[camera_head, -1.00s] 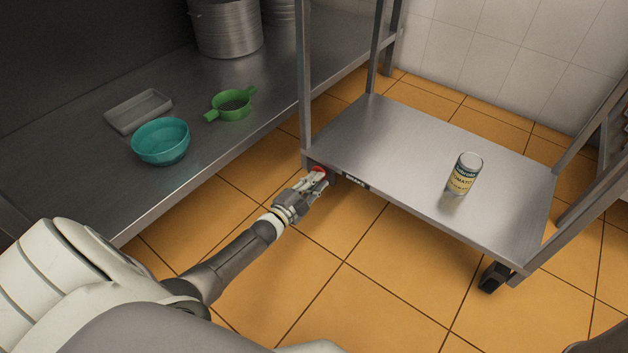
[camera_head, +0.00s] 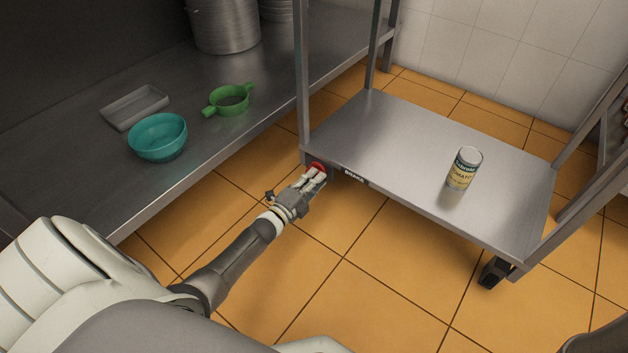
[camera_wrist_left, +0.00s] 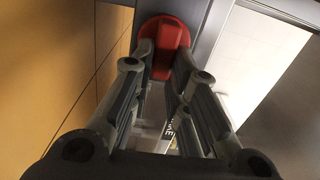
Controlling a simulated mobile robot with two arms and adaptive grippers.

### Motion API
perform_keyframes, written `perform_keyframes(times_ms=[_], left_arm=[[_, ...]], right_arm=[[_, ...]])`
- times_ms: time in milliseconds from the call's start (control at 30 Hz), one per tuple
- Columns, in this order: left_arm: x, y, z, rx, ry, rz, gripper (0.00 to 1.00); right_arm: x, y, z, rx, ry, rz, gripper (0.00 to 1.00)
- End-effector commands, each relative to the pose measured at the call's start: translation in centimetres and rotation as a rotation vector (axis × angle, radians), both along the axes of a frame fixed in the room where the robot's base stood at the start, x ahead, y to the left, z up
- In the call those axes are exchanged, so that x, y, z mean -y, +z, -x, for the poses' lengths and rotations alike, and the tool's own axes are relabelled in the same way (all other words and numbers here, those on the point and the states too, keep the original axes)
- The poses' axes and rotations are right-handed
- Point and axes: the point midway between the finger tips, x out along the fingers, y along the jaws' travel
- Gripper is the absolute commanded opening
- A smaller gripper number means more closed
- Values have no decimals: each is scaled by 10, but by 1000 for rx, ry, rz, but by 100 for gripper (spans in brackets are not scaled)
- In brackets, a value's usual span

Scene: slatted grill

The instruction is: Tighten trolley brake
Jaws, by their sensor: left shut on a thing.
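The trolley (camera_head: 420,150) is a steel frame with a flat lower shelf and a black caster at its front right. A red brake knob (camera_head: 318,167) sits at the shelf's front left corner, beside a dark label (camera_head: 354,175) reading "BRAKE". My left gripper (camera_head: 316,176) reaches the knob from the front. In the left wrist view the red knob (camera_wrist_left: 168,38) has a raised bar, and the fingertips (camera_wrist_left: 162,62) are shut on that bar, one on each side. The fingers partly cover the knob in the head view. My right gripper is not in view.
A can (camera_head: 465,168) stands on the trolley shelf. On the steel shelf at left are a teal bowl (camera_head: 158,137), a green two-handled pan (camera_head: 229,100), a grey tray (camera_head: 135,107) and a large pot (camera_head: 226,25). The orange tiled floor in front is clear.

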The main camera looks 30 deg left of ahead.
Motion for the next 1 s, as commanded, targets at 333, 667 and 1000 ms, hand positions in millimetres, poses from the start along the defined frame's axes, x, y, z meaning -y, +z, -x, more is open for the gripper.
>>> perform_keyframes(times_ms=[333, 667, 1000], left_arm=[[1, -1, 1, -2, -1, 2, 26], [0, 0, 0, -1, 0, 2, 38], [-1, -2, 24, -3, -1, 1, 38]], right_arm=[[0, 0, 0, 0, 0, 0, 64], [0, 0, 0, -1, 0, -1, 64], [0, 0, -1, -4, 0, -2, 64]])
